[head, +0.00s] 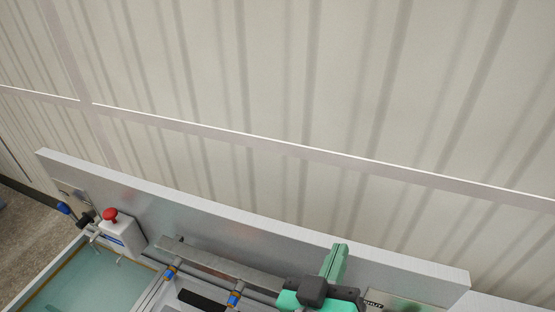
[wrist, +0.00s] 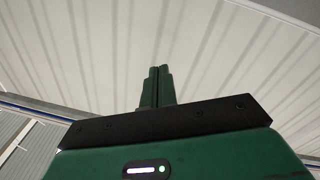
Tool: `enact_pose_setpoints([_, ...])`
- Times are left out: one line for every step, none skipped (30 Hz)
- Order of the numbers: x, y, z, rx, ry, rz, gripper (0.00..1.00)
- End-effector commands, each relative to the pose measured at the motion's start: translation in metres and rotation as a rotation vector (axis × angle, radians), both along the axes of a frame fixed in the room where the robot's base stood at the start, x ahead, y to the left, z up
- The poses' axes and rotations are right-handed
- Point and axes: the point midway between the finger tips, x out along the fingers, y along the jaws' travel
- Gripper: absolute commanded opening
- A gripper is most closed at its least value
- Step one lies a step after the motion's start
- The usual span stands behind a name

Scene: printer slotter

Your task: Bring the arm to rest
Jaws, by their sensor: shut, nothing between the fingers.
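My gripper (head: 340,248) shows at the bottom of the head view, green with a black block, in front of the metal back panel. Its fingers point up and away toward the wall. In the wrist view the two dark green fingers of my gripper (wrist: 160,72) stand together, shut, with nothing between them. The rest of my arm is cut off by the lower edge of the head view.
A long grey metal panel (head: 215,217) runs behind the machine. A red button on a white box (head: 122,236) stands at left, beside a greenish tray (head: 85,285). Rods with blue and orange collars (head: 235,297) lie left of my gripper. A ribbed pale wall (head: 290,70) fills the background.

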Motion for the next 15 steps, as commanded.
enact_pose_setpoints([0.003,0.014,0.046,0.048,-0.110,0.068,0.00])
enact_pose_setpoints([0.002,0.023,0.072,0.079,-0.175,0.115,0.00])
enact_pose_setpoints([-0.001,0.035,0.106,0.118,-0.260,0.180,0.00])
enact_pose_setpoints([-0.006,0.044,0.132,0.145,-0.321,0.230,0.00])
enact_pose_setpoints([-0.012,0.053,0.157,0.169,-0.382,0.282,0.00])
enact_pose_setpoints([-0.023,0.066,0.190,0.199,-0.463,0.353,0.00])
enact_pose_setpoints([-0.033,0.075,0.214,0.220,-0.524,0.408,0.00])
enact_pose_setpoints([-0.045,0.084,0.237,0.240,-0.583,0.465,0.00])
enact_pose_setpoints([-0.064,0.095,0.266,0.261,-0.659,0.541,0.00])
enact_pose_setpoints([-0.079,0.104,0.287,0.277,-0.717,0.600,0.00])
enact_pose_setpoints([-0.077,0.104,0.324,0.282,-0.709,0.601,0.00])
enact_pose_setpoints([-0.074,0.103,0.351,0.285,-0.698,0.594,0.00])
enact_pose_setpoints([-0.073,0.103,0.366,0.288,-0.696,0.595,0.00])
enact_pose_setpoints([-0.073,0.103,0.379,0.290,-0.695,0.595,0.00])
enact_pose_setpoints([-0.073,0.104,0.394,0.294,-0.694,0.596,0.00])
